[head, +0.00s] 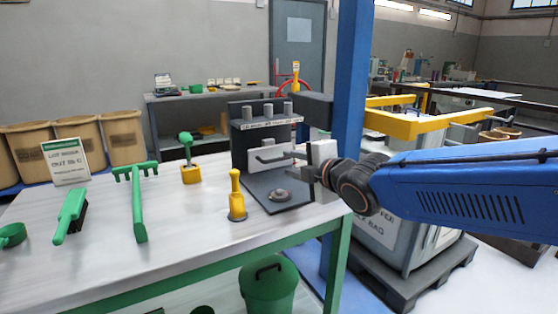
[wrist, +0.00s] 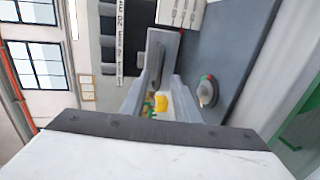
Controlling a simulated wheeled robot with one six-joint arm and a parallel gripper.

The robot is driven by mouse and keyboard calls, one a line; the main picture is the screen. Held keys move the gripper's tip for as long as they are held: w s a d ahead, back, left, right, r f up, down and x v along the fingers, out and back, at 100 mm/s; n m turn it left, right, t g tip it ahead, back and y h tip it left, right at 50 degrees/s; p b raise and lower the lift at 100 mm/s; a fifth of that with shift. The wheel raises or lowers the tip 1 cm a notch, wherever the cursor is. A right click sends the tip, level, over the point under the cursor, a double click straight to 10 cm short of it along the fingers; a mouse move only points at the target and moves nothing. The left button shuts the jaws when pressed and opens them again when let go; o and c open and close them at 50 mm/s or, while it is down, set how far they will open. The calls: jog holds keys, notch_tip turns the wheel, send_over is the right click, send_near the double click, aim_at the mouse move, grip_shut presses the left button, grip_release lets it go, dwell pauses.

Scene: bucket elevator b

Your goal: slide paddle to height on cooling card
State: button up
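The dark grey fixture (head: 240,160) stands at the table's right end, with a labelled top shelf, an upright back panel and a flat base. A white block (head: 256,150) sits on its panel; it also shows at the top of the wrist view (wrist: 180,12). A grey flat piece with a dark slot (wrist: 164,48), perhaps the paddle, lies just beyond my fingertips. My gripper (head: 266,154) reaches in from the right above the base, its two fingers apart. Contact with the grey piece cannot be told. A white card (head: 65,162) with green-edged print stands at the table's far left.
A round grey knob (head: 280,195) sits on the fixture's base, below my gripper. A yellow-handled tool (head: 237,195), a green scoop in a yellow block (head: 190,173), a green rake (head: 138,205) and a green brush (head: 70,214) occupy the table. A blue post (head: 350,90) stands behind my arm.

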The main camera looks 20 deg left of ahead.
aim_at(280, 160)
jog(key=shift+x, duration=3.85)
jog(key=shift+d, duration=0.1)
